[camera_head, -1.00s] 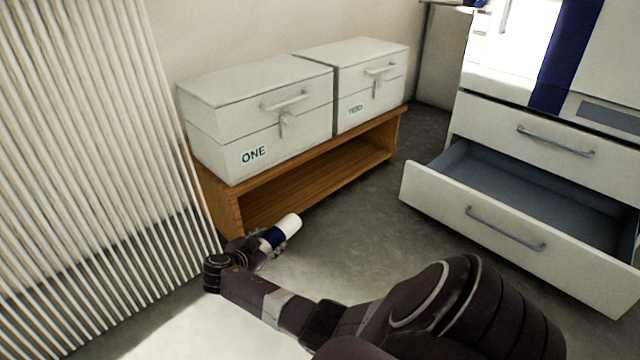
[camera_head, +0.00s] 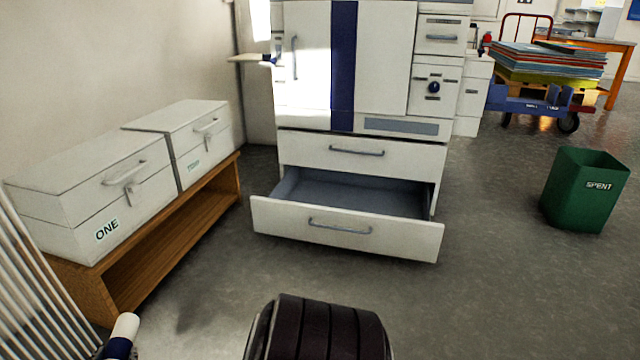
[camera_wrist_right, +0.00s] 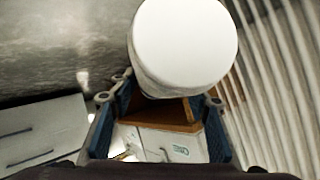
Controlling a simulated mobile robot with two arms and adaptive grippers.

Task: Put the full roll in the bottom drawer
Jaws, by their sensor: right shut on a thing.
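The roll (camera_head: 124,328), white with a dark blue band, shows at the lower left in the head view. In the right wrist view its white end (camera_wrist_right: 185,45) fills the top middle. My right gripper (camera_wrist_right: 163,98) is shut on the roll, its blue-padded fingers on either side of it; in the head view it is mostly cut off by the bottom edge. The bottom drawer (camera_head: 345,240) of the white cabinet is pulled out, and its visible grey inside is empty. The roll is well to the left of and nearer than the drawer. My left gripper is not in view.
The drawer (camera_head: 310,150) above is shut. Two white boxes (camera_head: 130,205) stand on a wooden shelf (camera_head: 185,235) at left, beside a ribbed white panel (camera_head: 30,290). A green bin (camera_head: 575,195) marked SPENT stands at right. The floor before the drawer is clear.

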